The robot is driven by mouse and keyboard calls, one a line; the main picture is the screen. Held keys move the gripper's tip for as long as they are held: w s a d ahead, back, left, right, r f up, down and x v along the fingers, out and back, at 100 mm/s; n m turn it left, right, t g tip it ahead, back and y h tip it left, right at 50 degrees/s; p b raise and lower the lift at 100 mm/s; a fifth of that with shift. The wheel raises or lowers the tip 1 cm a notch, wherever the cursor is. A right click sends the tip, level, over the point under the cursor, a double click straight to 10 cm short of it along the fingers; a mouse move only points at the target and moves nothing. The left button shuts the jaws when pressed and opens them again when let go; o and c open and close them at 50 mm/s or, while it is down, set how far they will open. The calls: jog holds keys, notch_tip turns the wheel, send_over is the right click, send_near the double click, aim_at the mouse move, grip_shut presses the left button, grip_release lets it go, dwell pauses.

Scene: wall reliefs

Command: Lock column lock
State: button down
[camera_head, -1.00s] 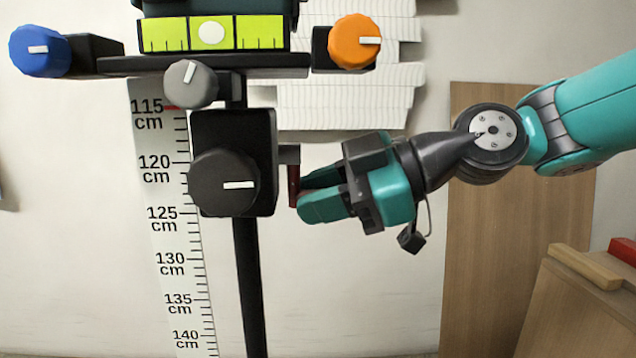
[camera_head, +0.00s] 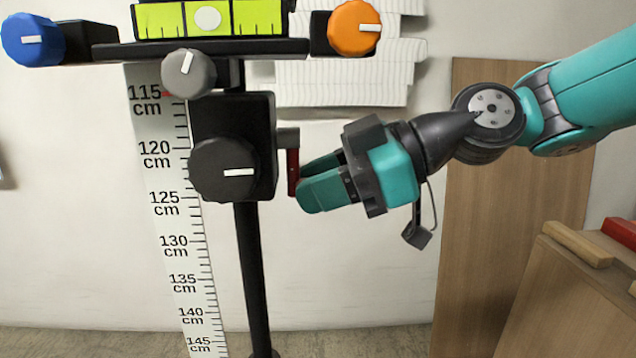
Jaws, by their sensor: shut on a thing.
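The column lock is a small dark red lever (camera_head: 293,172) on a grey stub (camera_head: 287,138) at the right side of the black column carriage (camera_head: 262,145). The lever hangs straight down. My gripper (camera_head: 300,190), teal and dark grey, comes in from the right. Its fingers are shut at the lever's lower part, and the near finger hides some of the contact. The black column (camera_head: 252,270) runs down below the carriage. A black round knob (camera_head: 224,170) with a white mark sits on the carriage front.
Above are a grey knob (camera_head: 188,70), a blue knob (camera_head: 31,40), an orange knob (camera_head: 355,28) and a yellow-green level plate (camera_head: 240,18). A centimetre scale (camera_head: 172,225) stands left of the column. A wooden board (camera_head: 490,220) and box (camera_head: 580,295) are at the right.

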jog(key=c, duration=1)
grip_release()
jog(key=shift+p+v, duration=5.65)
jog(key=shift+v, duration=3.1)
jog(key=shift+s+a, duration=0.1)
